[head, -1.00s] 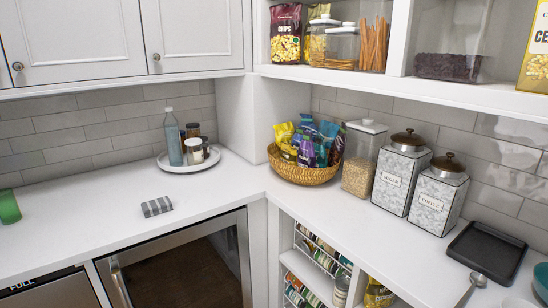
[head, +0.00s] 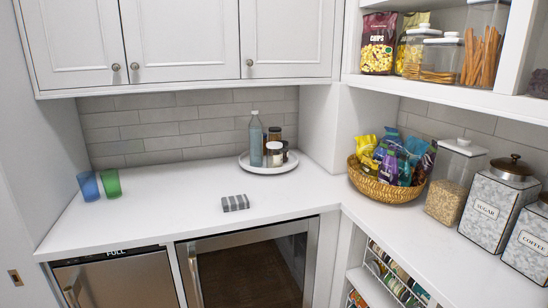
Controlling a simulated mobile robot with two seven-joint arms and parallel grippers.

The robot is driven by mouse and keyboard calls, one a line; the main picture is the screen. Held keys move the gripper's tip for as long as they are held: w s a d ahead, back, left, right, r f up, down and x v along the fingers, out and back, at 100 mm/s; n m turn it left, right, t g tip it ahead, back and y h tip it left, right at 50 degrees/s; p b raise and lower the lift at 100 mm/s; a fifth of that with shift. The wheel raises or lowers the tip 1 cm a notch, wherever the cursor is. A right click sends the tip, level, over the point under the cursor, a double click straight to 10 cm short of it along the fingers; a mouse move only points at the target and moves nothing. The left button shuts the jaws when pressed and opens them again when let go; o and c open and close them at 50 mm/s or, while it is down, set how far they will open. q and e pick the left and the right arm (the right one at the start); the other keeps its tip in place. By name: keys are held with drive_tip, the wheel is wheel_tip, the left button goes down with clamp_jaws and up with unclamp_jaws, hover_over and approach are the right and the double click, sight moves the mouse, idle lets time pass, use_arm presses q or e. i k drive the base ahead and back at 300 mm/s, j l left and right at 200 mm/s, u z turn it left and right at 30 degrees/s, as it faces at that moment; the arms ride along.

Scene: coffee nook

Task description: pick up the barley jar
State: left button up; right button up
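A tall clear jar with a white lid (head: 455,182) stands on the right counter. It is partly filled with pale grain that looks like barley. It is upright, between the snack basket and the sugar canister. No label on it can be read. Neither of my grippers shows in the head view.
A wicker basket (head: 388,189) of snack bags stands left of the jar. The sugar canister (head: 487,205) and coffee canister (head: 530,245) stand right of it. A shelf (head: 450,93) overhangs behind. A round tray (head: 268,167) holds bottles; the left counter (head: 165,195) is mostly clear.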

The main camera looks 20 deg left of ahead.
sight(274, 150)
drive_tip(key=i+z, duration=0.15)
drive_tip(key=i, duration=0.35)
drive_tip(key=i+j+z, duration=0.2)
drive_tip(key=i, duration=0.25)
